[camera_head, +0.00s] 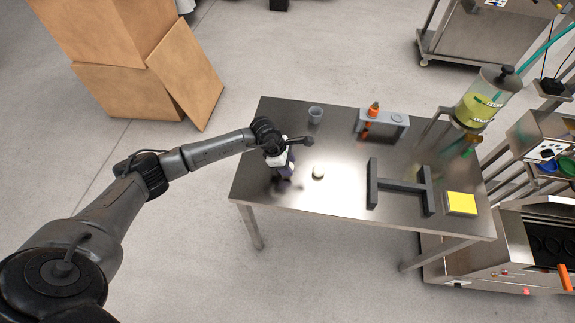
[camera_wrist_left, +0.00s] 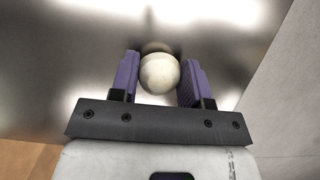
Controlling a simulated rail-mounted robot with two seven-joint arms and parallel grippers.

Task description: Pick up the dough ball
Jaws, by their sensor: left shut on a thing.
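My left gripper (camera_head: 285,171) is over the left part of the steel table, its purple fingers pointing down. In the left wrist view, a pale, round dough ball (camera_wrist_left: 159,73) sits between the two purple fingers, which are shut on it from both sides. In the head view the held ball is hidden by the gripper. A small pale round lump (camera_head: 318,172) lies on the table just right of the gripper, apart from it; I cannot tell what it is. My right gripper is not in view.
The steel table (camera_head: 330,200) holds a grey cup (camera_head: 315,114), a grey holder (camera_head: 392,117) with an orange-topped bottle (camera_head: 373,109), a dark H-shaped frame (camera_head: 400,186) and a yellow pad (camera_head: 461,203). A dispenser with yellow-green liquid (camera_head: 480,104) stands at right. Cardboard boxes (camera_head: 110,90) stand behind left.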

